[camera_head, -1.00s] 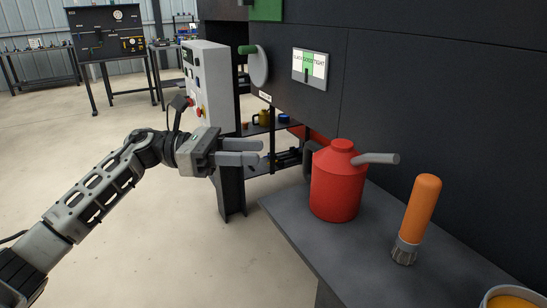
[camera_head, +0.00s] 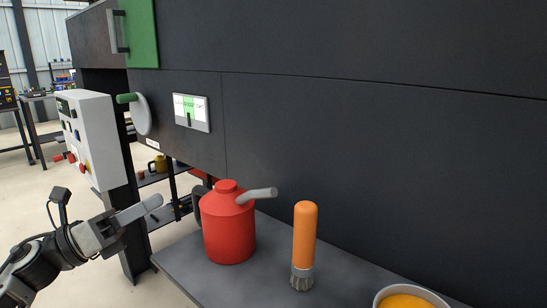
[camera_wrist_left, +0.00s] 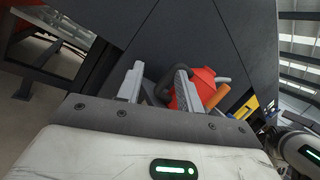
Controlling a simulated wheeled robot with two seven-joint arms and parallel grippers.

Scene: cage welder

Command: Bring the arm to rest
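My left gripper (camera_head: 143,217) is at the lower left of the head view, with its fingers pointing right toward a red can. In the left wrist view its two fingers (camera_wrist_left: 158,82) stand apart, with nothing held between them. The red can (camera_head: 228,228) with a grey spout and dark handle stands upright on the grey bench, to the right of the gripper. The can also shows beyond the fingers in the left wrist view (camera_wrist_left: 203,78), partly hidden by one finger. My right gripper is not in view.
An orange-handled brush (camera_head: 305,232) stands upright on the grey bench (camera_head: 190,262), near a bowl (camera_head: 381,299) with orange contents. A dark machine wall (camera_head: 370,150) rises behind. A white control box (camera_head: 92,130) is at left. Open floor lies at the far left.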

